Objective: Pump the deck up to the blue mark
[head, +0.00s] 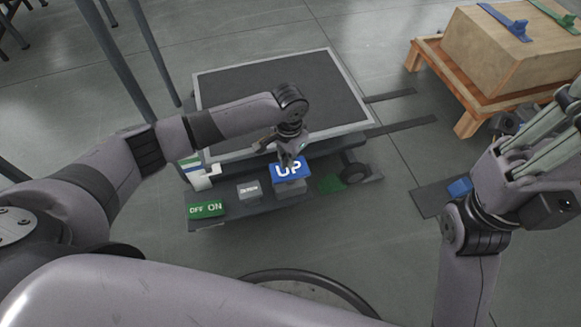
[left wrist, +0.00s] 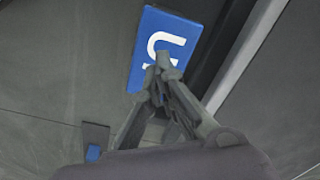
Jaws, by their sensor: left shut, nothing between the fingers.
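The lift's deck (head: 235,82) is a dark flat platform with a pale frame. In front of it, a blue plate marked UP (head: 289,171) tops a grey pedal; the plate also shows in the left wrist view (left wrist: 150,30). My left gripper (head: 287,157) is shut and empty, its tips over the UP plate; contact cannot be told. The tips cover part of the lettering in the left wrist view (left wrist: 163,70). A small upright with green, blue and white bands (head: 193,167) stands at the deck's left front corner. My right gripper (head: 545,125) is raised at the right, away from the lift.
A green OFF ON plate (head: 206,209) and a smaller grey labelled block (head: 249,190) sit left of the UP pedal. A wooden box (head: 500,50) with blue and green pieces on top stands on an orange-brown wooden stand (head: 425,53).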

